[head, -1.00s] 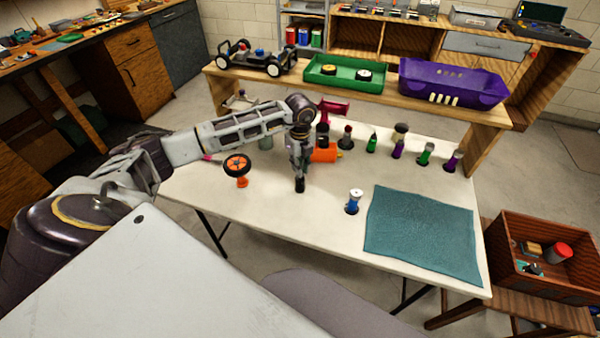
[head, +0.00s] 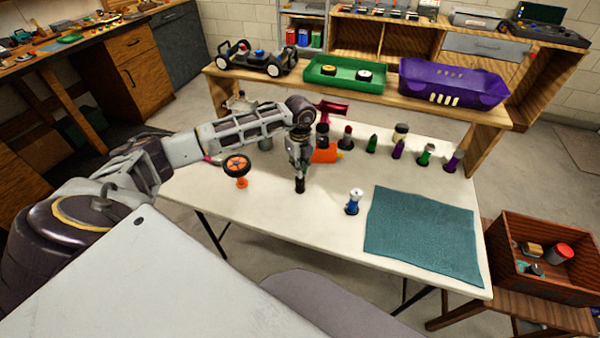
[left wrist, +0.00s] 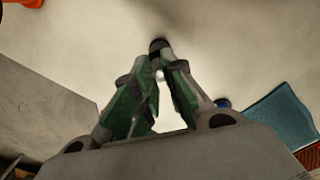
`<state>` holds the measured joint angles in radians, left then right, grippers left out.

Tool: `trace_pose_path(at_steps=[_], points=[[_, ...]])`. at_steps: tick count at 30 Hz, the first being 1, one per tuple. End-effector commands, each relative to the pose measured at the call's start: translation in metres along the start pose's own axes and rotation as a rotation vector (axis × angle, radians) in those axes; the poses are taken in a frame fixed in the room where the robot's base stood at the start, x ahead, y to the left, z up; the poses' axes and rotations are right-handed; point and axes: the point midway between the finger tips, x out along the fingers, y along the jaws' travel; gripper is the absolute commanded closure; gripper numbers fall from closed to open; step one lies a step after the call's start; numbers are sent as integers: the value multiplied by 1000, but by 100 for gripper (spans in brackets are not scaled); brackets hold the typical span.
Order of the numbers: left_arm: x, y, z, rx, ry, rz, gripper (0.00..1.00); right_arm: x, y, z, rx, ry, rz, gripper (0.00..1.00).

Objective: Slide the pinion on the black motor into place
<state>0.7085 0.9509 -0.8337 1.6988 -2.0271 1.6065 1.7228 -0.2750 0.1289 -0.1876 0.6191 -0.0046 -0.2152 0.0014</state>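The black motor (head: 300,186) stands upright on the white table, below my left gripper (head: 300,168). In the left wrist view the dark motor (left wrist: 158,45) shows just beyond the fingertips. My left gripper (left wrist: 160,72) points down, its green-sided fingers close together around a small pale metal piece, seemingly the pinion (left wrist: 159,76). The fingers hide most of this piece, so I cannot tell how far down the motor shaft it sits. My right gripper is in neither view.
A blue motor-like part (head: 353,202) stands to the right, beside a teal mat (head: 420,235). An orange stand with a wheel (head: 237,168) is to the left. Several coloured tools stand behind. A wooden shelf (head: 400,100) holds a car chassis (head: 255,60), green tray (head: 318,82) and purple body shell (head: 450,82).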

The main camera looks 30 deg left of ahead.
Motion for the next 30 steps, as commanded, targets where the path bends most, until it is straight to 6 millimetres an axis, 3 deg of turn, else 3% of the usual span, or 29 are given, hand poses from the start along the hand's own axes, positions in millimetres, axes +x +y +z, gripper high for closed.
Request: trace_pose_path(at_steps=[30], points=[[10,0,0,0,0,1,88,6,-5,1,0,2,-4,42]])
